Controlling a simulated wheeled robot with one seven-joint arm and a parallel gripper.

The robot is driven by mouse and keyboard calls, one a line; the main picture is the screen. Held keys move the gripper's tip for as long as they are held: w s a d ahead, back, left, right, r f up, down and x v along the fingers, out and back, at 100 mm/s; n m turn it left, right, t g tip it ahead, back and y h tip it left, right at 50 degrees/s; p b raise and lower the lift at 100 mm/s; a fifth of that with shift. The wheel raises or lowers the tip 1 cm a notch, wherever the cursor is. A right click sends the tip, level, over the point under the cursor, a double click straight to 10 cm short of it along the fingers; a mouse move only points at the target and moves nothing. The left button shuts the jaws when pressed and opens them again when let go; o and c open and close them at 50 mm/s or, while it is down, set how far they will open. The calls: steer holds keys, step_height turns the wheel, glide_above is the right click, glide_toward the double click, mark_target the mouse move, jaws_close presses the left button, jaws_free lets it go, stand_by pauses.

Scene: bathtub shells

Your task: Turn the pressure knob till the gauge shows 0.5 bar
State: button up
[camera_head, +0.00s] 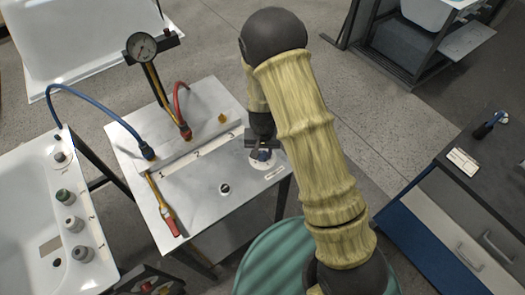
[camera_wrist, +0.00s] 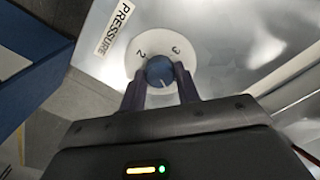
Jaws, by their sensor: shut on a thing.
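The pressure knob (camera_wrist: 159,70) is a round blue knob on a white dial plate (camera_wrist: 184,46) marked 2 and 3. A pale line shows on the knob's near side, towards my gripper. A white "PRESSURE" label (camera_wrist: 115,28) lies beside the dial. My gripper (camera_wrist: 160,82) is shut on the knob, one finger on each side. In the head view my gripper (camera_head: 262,147) is over the knob (camera_head: 262,155) at the bench's right end and partly hides it. The round gauge (camera_head: 141,46) stands on a post behind the bench; its needle is too small to read.
The metal bench (camera_head: 210,205) carries a red hose (camera_head: 178,100), a blue hose (camera_head: 95,97), a red-and-yellow tool (camera_head: 163,205) and a small black-and-white fitting (camera_head: 225,189). A white tub with several knobs is at left. A dark cabinet (camera_head: 485,165) stands at right.

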mark_target(262, 154)
steer(key=o, duration=1)
steer(key=shift+r, duration=0.15)
step_height(262, 154, up, 17)
steer(key=shift+r+b, duration=0.1)
steer(key=shift+b, duration=0.7)
